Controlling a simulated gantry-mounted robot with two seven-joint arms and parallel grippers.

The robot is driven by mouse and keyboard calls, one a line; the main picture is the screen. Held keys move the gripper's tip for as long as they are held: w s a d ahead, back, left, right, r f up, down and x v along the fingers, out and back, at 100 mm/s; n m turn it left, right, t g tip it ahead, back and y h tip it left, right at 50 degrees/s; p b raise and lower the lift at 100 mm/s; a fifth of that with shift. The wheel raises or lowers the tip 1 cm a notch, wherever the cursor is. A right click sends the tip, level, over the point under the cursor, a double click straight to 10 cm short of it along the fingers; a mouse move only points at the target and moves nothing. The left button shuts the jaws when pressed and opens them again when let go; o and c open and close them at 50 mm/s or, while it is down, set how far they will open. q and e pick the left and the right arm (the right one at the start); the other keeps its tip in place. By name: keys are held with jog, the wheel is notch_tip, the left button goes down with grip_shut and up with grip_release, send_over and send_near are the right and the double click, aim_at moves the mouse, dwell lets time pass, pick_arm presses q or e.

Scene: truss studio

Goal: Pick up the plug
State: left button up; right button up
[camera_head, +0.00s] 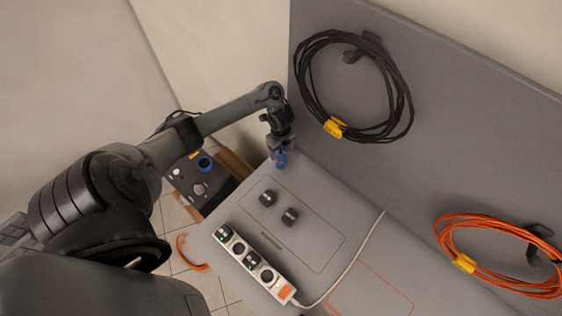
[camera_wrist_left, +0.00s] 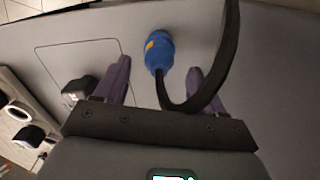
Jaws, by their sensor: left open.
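A blue plug (camera_head: 281,159) with a black cable is at the far left end of the grey table, just below my left gripper (camera_head: 280,148). In the left wrist view, the blue plug (camera_wrist_left: 160,54) has a yellow mark and lies ahead of and between the two purple fingers of my left gripper (camera_wrist_left: 158,72). The fingers are apart and neither visibly touches it. Its black cable curves in front of the right finger and partly hides it. My right gripper is not in view.
Two black plugs (camera_head: 267,198) (camera_head: 290,216) sit on the grey table (camera_head: 345,193). A white power strip (camera_head: 255,263) is at the front edge. A black cable coil (camera_head: 312,107) and an orange coil (camera_head: 447,232) hang on the panel. A dark equipment box (camera_head: 187,180) is left of the table.

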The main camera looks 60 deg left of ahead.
aim_at(281, 159)
pick_arm(q)
jog(key=shift+f, duration=2.55)
jog(key=shift+c, duration=0.3)
jog(key=c, duration=1)
